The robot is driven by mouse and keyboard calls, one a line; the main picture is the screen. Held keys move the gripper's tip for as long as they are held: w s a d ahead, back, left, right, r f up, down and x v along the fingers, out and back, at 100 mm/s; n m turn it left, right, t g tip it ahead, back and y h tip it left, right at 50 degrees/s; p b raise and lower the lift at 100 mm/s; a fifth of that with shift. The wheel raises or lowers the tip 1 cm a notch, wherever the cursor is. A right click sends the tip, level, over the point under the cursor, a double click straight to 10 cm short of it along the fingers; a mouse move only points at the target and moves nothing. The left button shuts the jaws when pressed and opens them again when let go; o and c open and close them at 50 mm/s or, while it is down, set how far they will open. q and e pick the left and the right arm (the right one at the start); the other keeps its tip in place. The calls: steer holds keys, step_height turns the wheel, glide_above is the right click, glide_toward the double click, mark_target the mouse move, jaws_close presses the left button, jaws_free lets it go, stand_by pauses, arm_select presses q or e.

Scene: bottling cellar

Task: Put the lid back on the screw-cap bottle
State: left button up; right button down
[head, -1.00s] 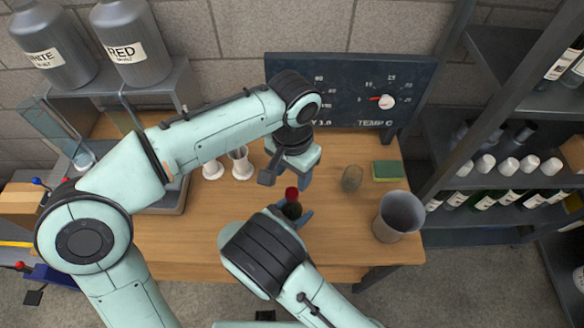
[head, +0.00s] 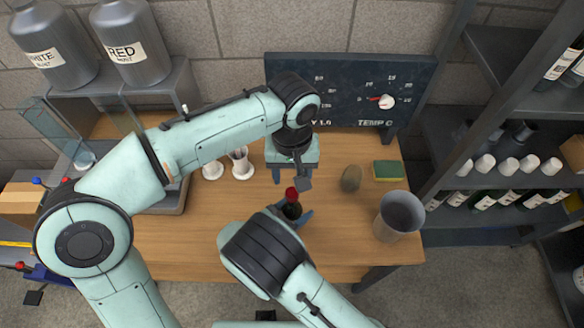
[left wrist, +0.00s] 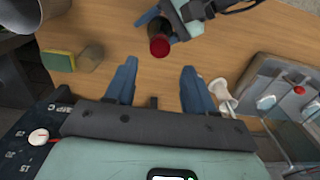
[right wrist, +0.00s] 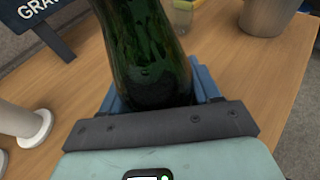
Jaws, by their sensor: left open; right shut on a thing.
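A dark green bottle (head: 291,211) stands roughly upright over the front part of the table. My right gripper (head: 284,213) is shut around its body, which fills the right wrist view (right wrist: 150,50). A red lid (head: 291,193) sits on top of the bottle's neck; it also shows from above in the left wrist view (left wrist: 159,47). I cannot tell how tightly it is seated. My left gripper (head: 290,172) is open and empty, behind and above the lid. In the left wrist view its two blue fingers (left wrist: 160,82) are apart, with the lid beyond their tips.
Two white-based pieces (head: 213,169) stand left of my left gripper. A dark gauge board (head: 340,90) is behind. The table's front left is clear.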

mark_target(292, 192)
arm_select(q)
step_height(292, 192, down, 7)
steer(key=shift+f, duration=0.1)
stand_by(0.3)
jaws_close()
steer(key=m, duration=0.6)
steer(key=shift+m, duration=0.3)
steer(key=m, duration=0.8)
steer(key=shift+o, duration=0.7)
jaws_free()
